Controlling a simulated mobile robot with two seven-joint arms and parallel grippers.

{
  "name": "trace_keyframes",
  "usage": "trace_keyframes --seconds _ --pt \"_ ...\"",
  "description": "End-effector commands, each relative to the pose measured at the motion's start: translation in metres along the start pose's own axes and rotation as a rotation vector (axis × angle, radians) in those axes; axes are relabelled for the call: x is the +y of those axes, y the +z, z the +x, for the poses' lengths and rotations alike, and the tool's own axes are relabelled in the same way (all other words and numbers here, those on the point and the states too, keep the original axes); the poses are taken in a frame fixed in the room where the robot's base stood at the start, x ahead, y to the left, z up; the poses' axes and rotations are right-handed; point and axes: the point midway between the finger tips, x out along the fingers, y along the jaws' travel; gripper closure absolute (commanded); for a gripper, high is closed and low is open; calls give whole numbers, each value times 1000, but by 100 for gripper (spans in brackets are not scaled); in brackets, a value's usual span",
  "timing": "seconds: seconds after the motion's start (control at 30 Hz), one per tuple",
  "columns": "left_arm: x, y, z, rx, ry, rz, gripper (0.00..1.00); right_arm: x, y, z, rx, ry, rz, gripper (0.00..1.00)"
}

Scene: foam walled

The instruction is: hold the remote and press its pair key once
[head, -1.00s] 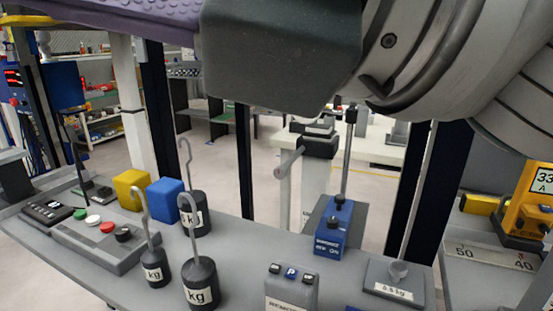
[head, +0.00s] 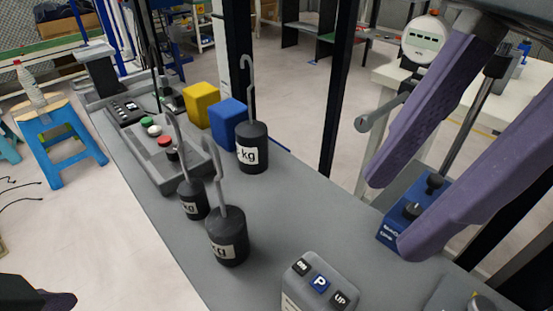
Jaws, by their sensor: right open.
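The remote (head: 310,285) is a grey box at the bottom middle of the head view, its lower part cut off by the frame edge. My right gripper (head: 393,215) is open and empty. Its two purple fingers reach down from the upper right, apart from the remote and beyond it to the right. A dark piece with a purplish tip at the bottom left looks like part of my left gripper (head: 55,299); its jaws are not clear.
Several hooked black weights (head: 228,240) stand left of the remote on the grey bench (head: 275,215). A blue device with black knobs (head: 393,236) is partly behind the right fingers. Yellow (head: 201,102) and blue (head: 228,125) blocks and a button panel (head: 180,175) stand farther back.

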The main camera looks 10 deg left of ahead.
Motion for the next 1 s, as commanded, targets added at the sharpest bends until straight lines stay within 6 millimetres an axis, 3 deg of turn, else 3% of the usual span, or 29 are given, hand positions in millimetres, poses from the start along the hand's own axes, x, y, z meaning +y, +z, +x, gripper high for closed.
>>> trace_keyframes --seconds 0.2,0.37,0.47,0.6,0.7,0.87,0.9,1.0 --pt "-38 -29 17 160 -303 578 0 0 0 0 -2 0 1 50" --pt "-42 -57 14 235 -581 1177 0 0 0 0 -3 0 1 50" --pt "-25 -71 10 269 -752 1578 0 0 0 0 -3 0 1 50" --pt "22 -77 5 335 -985 2119 0 0 0 0 -3 0 1 50" --pt "62 -71 1 405 -1139 2434 0 0 0 0 -3 0 1 50" --pt "110 -53 -3 523 -1337 2755 0 0 0 0 -3 0 1 50" --pt "118 -49 -4 -538 1352 -2758 0 0 0 0 -3 0 1 50" --pt "130 -43 -6 -544 1331 -2667 0 0 0 0 -3 0 1 50"
